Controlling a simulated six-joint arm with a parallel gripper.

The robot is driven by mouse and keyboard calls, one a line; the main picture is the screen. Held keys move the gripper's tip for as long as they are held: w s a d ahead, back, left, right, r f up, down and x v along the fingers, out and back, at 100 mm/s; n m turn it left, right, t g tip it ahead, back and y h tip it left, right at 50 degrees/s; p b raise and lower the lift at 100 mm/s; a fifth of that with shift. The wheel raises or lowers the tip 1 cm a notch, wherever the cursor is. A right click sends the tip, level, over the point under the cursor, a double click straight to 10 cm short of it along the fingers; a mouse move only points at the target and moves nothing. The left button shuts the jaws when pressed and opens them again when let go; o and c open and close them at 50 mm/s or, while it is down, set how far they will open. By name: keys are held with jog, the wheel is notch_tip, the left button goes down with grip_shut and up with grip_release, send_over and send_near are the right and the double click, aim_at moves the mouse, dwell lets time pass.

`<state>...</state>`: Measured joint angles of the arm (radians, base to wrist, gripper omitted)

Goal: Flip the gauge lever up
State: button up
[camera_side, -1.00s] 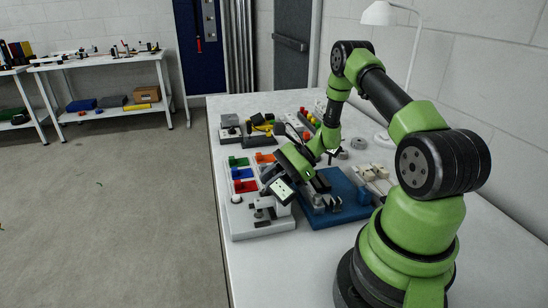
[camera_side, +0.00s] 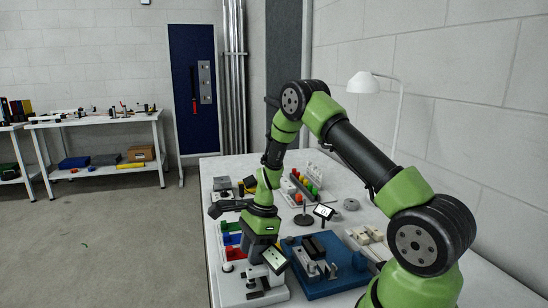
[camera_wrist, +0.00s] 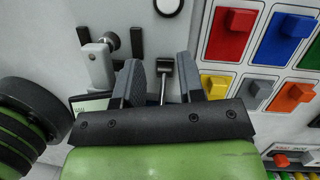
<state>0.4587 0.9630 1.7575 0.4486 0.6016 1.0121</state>
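My gripper (camera_wrist: 158,70) is open in the wrist view, its two dark fingers standing apart. A slim metal lever with a black T-shaped head (camera_wrist: 164,67) stands between the fingers, with a gap visible on both sides. A grey handle piece with a black knob (camera_wrist: 98,60) is left of the fingers. I cannot tell for certain which is the gauge lever. A small display (camera_side: 275,260) is by the front of the white panel (camera_side: 236,290) in the side view. The fingertips and the lever are hidden behind my wrist there.
Red (camera_wrist: 231,32), blue (camera_wrist: 288,35), yellow (camera_wrist: 217,87) and orange (camera_wrist: 296,95) blocks sit in coloured panel recesses right of the fingers. A blue fixture (camera_side: 328,280) stands close on the right in the side view. A white lamp (camera_side: 364,83) stands behind.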

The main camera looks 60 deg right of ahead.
jog(key=shift+w+a+f+g+h, duration=0.15)
jog(key=shift+w+g+h, duration=0.1)
jog(key=shift+g+h, duration=0.25)
jog(key=shift+w+a+g+h, duration=0.15)
jog(key=shift+w+g+h, duration=0.05)
jog(key=shift+g+h, duration=0.3)
notch_tip(320, 180, up, 10)
jog(key=s+a+r+n+t, duration=0.3)
jog(key=s+a+r+n, duration=0.2)
jog(key=s+r+n, duration=0.1)
jog(key=s+a+r+n+t, duration=0.3)
jog(key=s+a+r+n, duration=0.2)
jog(key=r+n, duration=0.4)
jog(key=shift+s+a+r+n, duration=0.25)
jog(key=shift+s+r, duration=0.35)
jog(key=shift+r, duration=0.45)
jog(key=s+a+n+t+y, duration=0.1)
jog(key=s+a+n+t, duration=0.1)
jog(key=s+n, duration=0.3)
jog(key=shift+s, duration=0.4)
